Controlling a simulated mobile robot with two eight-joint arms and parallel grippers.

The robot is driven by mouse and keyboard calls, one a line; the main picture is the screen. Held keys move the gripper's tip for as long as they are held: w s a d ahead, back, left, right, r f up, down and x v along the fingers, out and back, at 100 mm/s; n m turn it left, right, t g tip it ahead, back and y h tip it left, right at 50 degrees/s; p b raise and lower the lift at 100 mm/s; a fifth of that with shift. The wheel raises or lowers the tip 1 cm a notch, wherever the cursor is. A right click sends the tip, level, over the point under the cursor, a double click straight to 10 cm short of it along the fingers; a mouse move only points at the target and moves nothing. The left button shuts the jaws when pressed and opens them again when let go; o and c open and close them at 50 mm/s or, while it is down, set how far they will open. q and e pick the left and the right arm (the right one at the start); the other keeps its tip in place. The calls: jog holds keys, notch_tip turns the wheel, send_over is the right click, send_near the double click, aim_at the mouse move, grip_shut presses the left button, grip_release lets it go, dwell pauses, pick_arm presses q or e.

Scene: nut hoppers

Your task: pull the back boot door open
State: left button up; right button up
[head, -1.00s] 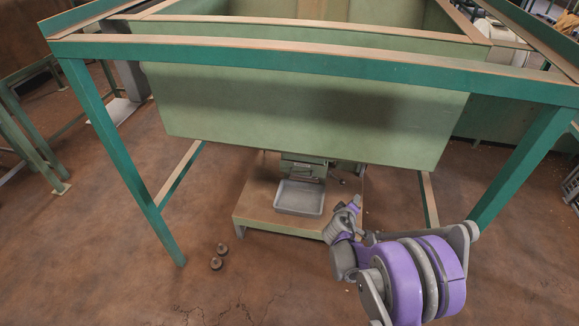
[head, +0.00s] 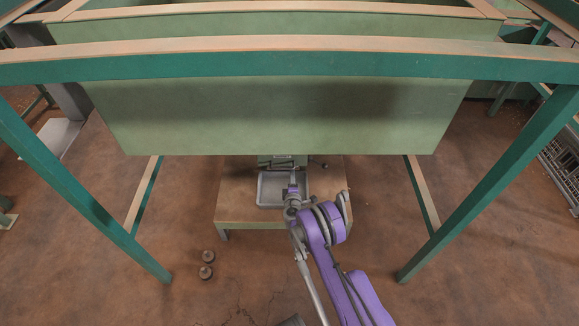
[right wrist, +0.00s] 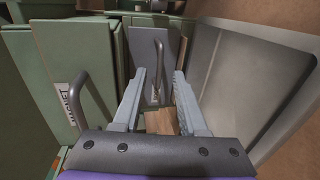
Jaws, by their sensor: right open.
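Under the hopper (head: 280,115), the green boot (head: 275,161) shows only partly in the head view, its upper part hidden by the hopper. One door (right wrist: 72,65) is at the left, with a white label and a handle (right wrist: 80,100). The other door (right wrist: 145,45) is farther ahead, with an upright handle (right wrist: 158,65). My right gripper (right wrist: 159,74) is open; it also shows in the head view (head: 292,180). The farther handle appears between its fingertips; contact cannot be told. My left gripper is not in view.
A grey tray (head: 262,194) sits on a low wooden platform (head: 235,203) below the boot; its wall (right wrist: 255,75) is close at right in the wrist view. Green frame legs (head: 490,185) stand on both sides. Two round brown pieces (head: 207,264) lie on the floor.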

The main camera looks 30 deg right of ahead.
jog(key=b+x, duration=0.1)
jog(key=x, duration=0.6)
jog(key=shift+w+d+f+b, duration=0.1)
jog(key=shift+w+d+b, duration=0.05)
jog(key=shift+w+b, duration=0.2)
grip_shut()
dwell(1.0)
